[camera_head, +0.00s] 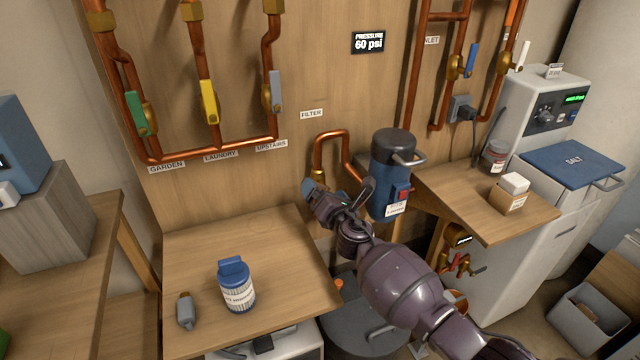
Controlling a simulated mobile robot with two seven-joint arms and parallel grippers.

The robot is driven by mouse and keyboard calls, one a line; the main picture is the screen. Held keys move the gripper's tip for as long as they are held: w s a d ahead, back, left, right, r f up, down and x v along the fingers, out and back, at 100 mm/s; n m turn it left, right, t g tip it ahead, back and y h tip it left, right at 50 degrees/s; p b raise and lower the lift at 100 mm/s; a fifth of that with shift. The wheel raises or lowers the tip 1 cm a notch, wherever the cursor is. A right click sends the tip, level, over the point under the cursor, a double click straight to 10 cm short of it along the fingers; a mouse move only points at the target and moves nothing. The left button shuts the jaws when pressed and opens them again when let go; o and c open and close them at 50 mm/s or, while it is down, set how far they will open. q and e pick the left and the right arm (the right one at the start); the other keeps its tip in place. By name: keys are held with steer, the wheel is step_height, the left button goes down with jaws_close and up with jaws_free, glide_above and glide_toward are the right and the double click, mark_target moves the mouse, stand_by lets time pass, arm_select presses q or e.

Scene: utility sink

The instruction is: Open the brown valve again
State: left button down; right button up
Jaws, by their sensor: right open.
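No valve handle that is clearly brown shows; an orange-brown handle (513,12) is cut by the top edge at the right. The other wall valves have a green handle (136,113), a yellow handle (208,101), a grey handle (275,90), a blue handle (470,60) and a white handle (522,56). My right gripper (336,195) is open, low in front of the wall, just left of the blue filter housing (382,165) and below the brass fitting (318,175) of the filter pipe. The arm hides what is behind it. My left gripper is not in view.
A right shelf (450,195) carries a small box (511,192). A pressure sign (369,41) reads 60 psi.

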steer(key=p+v, duration=0.1)
steer(key=v, duration=0.5)
steer(key=shift+s, duration=0.25)
steer(key=shift+f, duration=0.1)
